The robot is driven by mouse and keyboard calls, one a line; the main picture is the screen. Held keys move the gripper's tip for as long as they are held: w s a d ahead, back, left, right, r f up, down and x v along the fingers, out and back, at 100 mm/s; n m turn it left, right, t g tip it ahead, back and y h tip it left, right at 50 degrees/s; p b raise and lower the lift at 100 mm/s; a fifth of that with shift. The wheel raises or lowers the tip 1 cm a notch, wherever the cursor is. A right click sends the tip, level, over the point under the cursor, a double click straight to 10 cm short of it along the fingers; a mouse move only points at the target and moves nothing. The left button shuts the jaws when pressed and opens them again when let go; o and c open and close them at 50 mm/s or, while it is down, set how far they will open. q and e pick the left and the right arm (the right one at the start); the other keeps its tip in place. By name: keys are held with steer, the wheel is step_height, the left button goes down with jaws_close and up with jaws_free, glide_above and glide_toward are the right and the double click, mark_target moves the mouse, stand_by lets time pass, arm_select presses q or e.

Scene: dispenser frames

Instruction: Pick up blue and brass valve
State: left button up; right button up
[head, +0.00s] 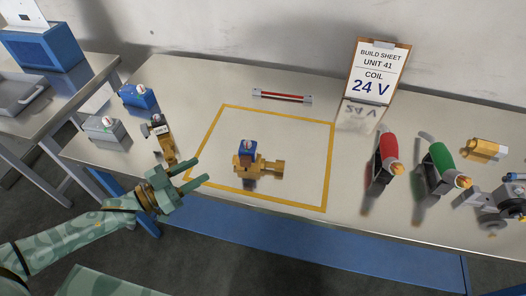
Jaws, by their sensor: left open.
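The blue and brass valve (258,165) sits inside the yellow outlined square on the table. Its blue block with a pale top stands on the brass body, and a brass end points right. My left gripper (202,169) comes in from the left and is open and empty. Its fingers point right, near the square's left line, with a clear gap to the valve. My right gripper is not in view.
A brass part with a dark and grey top (163,140) lies just beyond my left gripper. Blue (139,97) and grey (103,129) blocks stand left. Red (388,150) and green (438,160) tools, a brass fitting (484,149) and a sign reading 24 V (373,80) are right.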

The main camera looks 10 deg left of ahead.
arm_select(q)
glide_toward(244, 144)
steer(key=x, duration=0.3)
steer(key=b+x, duration=0.1)
steer(key=x, duration=0.1)
steer(key=shift+a+f, duration=0.1)
steer(key=shift+f, duration=0.15)
steer(key=x, duration=0.4)
steer(key=shift+r, duration=0.25)
steer(key=shift+w+d, duration=0.35)
steer(key=shift+d, duration=0.05)
steer(key=shift+s, duration=0.1)
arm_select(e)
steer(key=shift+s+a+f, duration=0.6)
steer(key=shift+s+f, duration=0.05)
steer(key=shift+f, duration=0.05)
arm_select(q)
jaws_close()
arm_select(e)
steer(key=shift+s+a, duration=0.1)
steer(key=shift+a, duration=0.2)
